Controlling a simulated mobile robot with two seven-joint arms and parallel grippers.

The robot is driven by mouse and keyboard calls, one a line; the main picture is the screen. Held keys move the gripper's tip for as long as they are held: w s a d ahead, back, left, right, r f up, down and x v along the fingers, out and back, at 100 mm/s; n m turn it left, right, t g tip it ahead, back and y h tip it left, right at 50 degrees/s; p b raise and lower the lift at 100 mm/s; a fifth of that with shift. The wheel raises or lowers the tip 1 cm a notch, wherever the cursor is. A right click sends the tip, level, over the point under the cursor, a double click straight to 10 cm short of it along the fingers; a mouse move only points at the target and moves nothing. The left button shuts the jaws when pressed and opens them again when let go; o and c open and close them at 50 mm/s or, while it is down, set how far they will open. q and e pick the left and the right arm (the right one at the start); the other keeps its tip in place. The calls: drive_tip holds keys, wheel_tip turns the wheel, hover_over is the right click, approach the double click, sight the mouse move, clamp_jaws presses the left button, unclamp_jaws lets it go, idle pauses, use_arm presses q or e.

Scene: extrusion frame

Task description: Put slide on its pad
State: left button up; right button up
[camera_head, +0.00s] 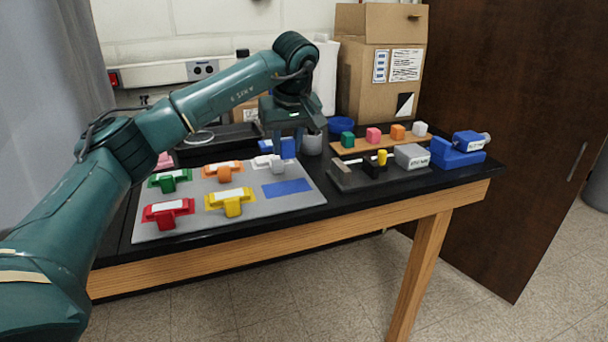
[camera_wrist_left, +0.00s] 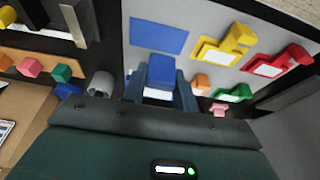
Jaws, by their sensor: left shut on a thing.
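My left gripper (camera_head: 287,146) is shut on a blue slide (camera_head: 288,149), held above the back right part of the grey board (camera_head: 245,204). In the left wrist view the blue slide (camera_wrist_left: 160,70) sits between the fingers. An empty blue rectangular pad (camera_head: 287,188) lies on the board, nearer the front than the gripper; it also shows in the left wrist view (camera_wrist_left: 158,35). The slide appears to be apart from the pad. My fingers partly hide the slide. My right gripper is out of view.
Red (camera_head: 168,213), yellow (camera_head: 230,201), green (camera_head: 170,179), orange (camera_head: 222,171) and white (camera_head: 269,162) pieces occupy the board. To the right stand a dark fixture (camera_head: 350,181) with a grey block and a blue holder (camera_head: 457,157). A cylindrical container (camera_head: 312,144) stands close beside the gripper.

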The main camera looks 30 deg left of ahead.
sight(289, 158)
use_arm(q)
drive_tip(key=shift+w+f, duration=0.5)
drive_tip(key=shift+w, duration=0.05)
drive_tip(key=f, duration=0.4)
drive_tip(key=shift+s+f, duration=0.1)
drive_tip(key=shift+s, duration=0.15)
drive_tip(key=shift+w+f, duration=0.1)
drive_tip(key=shift+f, duration=2.25)
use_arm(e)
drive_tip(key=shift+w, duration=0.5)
use_arm(q)
drive_tip(key=shift+f, duration=0.1)
drive_tip(key=o, duration=1)
drive_tip(key=shift+c, duration=0.2)
drive_tip(key=v, duration=1.2)
